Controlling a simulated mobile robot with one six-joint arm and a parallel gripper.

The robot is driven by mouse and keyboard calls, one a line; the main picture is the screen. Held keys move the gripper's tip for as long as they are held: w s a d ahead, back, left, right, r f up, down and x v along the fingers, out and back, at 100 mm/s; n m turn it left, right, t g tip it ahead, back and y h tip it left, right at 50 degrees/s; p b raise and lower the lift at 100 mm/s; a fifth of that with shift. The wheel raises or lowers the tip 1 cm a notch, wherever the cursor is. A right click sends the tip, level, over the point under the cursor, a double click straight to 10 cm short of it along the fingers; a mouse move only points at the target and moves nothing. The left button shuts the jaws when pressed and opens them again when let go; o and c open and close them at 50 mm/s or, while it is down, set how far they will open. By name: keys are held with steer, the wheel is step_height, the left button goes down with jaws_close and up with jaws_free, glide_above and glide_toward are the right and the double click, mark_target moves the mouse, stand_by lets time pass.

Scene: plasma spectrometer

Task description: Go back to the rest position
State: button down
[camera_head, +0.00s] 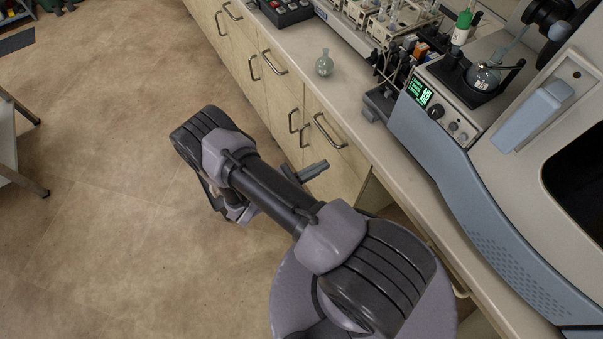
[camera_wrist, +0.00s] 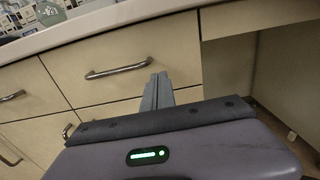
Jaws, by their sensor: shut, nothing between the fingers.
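My gripper (camera_wrist: 158,92) is shut and empty in the wrist view, its fingers together in front of the cabinet drawers. In the head view my gripper (camera_head: 316,168) shows as a small grey tip beside my arm, in front of the cabinet below the bench edge. My arm stretches from the lower middle of the head view up and left over the floor, then bends down. The gripper looks apart from the drawer handle, though the exact gap is hard to tell.
The bench (camera_head: 345,95) carries a small glass flask (camera_head: 324,63), a hotplate with a flask (camera_head: 470,85) and a large blue-grey instrument (camera_head: 450,180). Drawer handles (camera_head: 328,131) stick out from the cabinet, also in the wrist view (camera_wrist: 118,70).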

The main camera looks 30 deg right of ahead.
steer(key=a, duration=0.6)
step_height(320, 180, up, 19)
steer(key=s+a+m+g+y, duration=0.25)
steer(key=m+g+y, duration=0.25)
steer(key=m+y, duration=0.5)
steer(key=s+a+r+m+t+y, duration=0.2)
steer(key=r+m+t+y, duration=0.1)
steer(key=r, duration=0.3)
steer(key=s+a+r+m+t+y, duration=0.3)
steer(key=r+m, duration=0.2)
steer(key=r, duration=0.1)
steer(key=s+a+r+m+t+y, duration=0.2)
steer(key=a+r+m+t+y, duration=0.1)
steer(key=r, duration=0.4)
steer(key=shift+s+a+m+t+y, duration=0.15)
steer(key=shift+s+m+t+y, duration=0.1)
steer(key=shift+m+t+y, duration=0.5)
steer(key=shift+h, duration=0.25)
